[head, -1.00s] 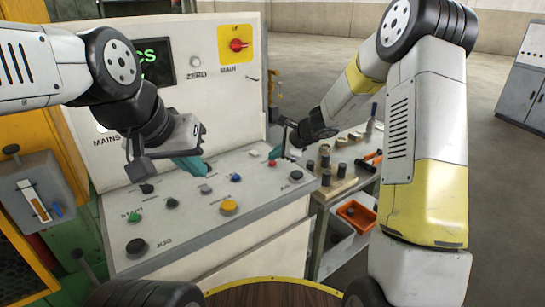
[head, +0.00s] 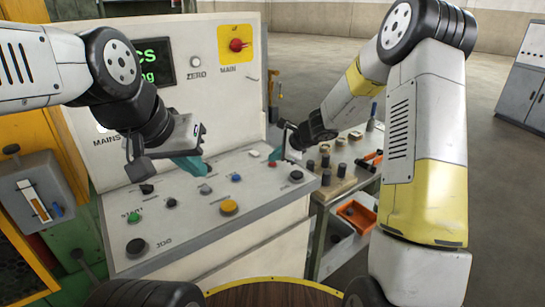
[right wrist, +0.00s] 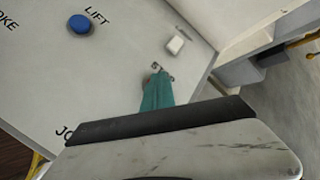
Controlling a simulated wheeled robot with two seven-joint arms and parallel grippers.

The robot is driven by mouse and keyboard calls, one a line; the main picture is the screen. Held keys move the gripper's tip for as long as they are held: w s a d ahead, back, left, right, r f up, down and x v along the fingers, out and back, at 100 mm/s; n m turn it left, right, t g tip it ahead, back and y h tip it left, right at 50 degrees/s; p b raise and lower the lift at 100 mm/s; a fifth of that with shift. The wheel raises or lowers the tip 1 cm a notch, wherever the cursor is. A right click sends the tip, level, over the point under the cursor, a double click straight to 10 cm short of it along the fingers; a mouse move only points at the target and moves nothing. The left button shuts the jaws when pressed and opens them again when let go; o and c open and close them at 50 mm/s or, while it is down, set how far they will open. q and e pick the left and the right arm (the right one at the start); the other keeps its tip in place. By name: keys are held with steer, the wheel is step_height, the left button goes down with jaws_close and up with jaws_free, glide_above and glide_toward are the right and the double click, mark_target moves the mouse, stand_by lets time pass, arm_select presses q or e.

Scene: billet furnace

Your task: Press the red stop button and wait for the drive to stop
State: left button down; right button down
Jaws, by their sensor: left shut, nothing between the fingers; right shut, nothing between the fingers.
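The sloped control panel (head: 265,205) carries the small red stop button (head: 272,163) near its far right edge. My right gripper (head: 277,156) is shut, its teal fingertips right at the red button; I cannot tell whether they touch it. In the right wrist view, the shut teal fingers (right wrist: 156,95) cover the button and part of its label. My left gripper (head: 203,175) is shut and empty above the panel's middle, close to a grey knob (head: 206,189). The screen (head: 155,65) shows green text, partly hidden by my left arm.
A white button (head: 254,153) and a blue button (head: 236,177) lie near the red one. A yellow button (head: 228,207) and a black knob (head: 296,175) are closer. A bench with dark cylinders (head: 325,160) and an orange bin (head: 357,214) stands to the right.

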mark_target(275, 164)
steer(key=shift+r, duration=0.85)
steer(key=shift+r, duration=0.1)
steer(key=shift+r, duration=2.4)
